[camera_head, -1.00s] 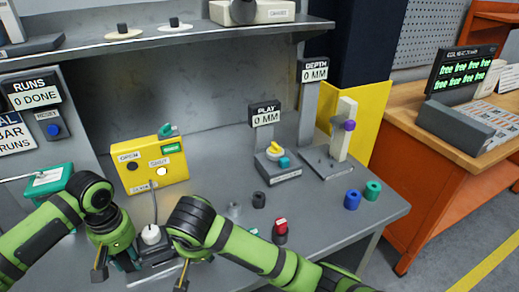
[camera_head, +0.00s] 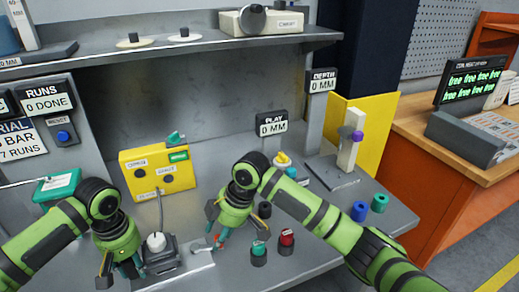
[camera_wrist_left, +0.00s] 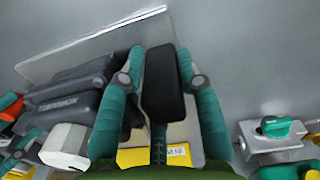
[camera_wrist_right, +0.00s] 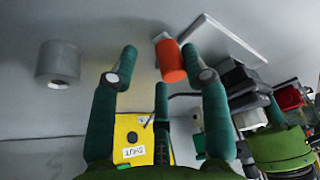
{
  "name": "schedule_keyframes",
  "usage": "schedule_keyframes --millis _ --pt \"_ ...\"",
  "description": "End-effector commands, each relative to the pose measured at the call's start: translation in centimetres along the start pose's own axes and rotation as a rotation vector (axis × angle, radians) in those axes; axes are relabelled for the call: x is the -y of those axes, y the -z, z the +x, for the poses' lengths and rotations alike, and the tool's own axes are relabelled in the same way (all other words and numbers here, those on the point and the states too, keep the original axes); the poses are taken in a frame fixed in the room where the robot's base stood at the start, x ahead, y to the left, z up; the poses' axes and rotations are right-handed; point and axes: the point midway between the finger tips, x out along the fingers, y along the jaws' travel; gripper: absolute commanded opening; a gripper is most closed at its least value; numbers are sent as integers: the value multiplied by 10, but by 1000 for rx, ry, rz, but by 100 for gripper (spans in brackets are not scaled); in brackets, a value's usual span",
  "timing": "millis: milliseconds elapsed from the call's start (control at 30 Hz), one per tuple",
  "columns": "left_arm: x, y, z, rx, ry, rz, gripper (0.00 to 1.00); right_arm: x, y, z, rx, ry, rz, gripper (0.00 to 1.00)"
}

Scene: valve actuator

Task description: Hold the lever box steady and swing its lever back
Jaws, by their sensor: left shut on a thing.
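The lever box (camera_head: 160,262) is a dark block with a white knob (camera_head: 156,242) on top, on the bench; the left wrist view shows it at left (camera_wrist_left: 75,105). My left gripper (camera_head: 118,272) is at its left side, shut on a black block-shaped grip (camera_wrist_left: 165,85); whether this grip joins the box is unclear. My right gripper (camera_wrist_right: 160,52) is open. In its wrist view the knob appears between the fingertips, nearer the right finger; contact is unclear.
A yellow panel (camera_head: 135,160) with OPEN and SHUT labels stands behind, cabled toward the box. Teal (camera_head: 259,252) and red-topped (camera_head: 286,240) knobs stand right of my right gripper. A teal case (camera_head: 58,186) is at left.

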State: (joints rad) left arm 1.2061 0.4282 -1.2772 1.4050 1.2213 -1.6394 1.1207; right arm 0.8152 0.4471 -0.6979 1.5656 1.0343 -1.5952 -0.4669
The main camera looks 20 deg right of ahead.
Motion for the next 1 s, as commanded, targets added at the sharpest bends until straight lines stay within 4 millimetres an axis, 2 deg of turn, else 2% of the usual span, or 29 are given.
schedule_keyframes --millis 100,600,1000 --pt "2 0 1 1 5 -1 0 -2 -1 -27 2 -8 -2 44" --pt "1 -1 1 2 3 1 0 -2 -1 -125 5 -17 3 44" --pt "0 -1 1 3 0 2 0 -71 -24 -163 42 -338 119 44"
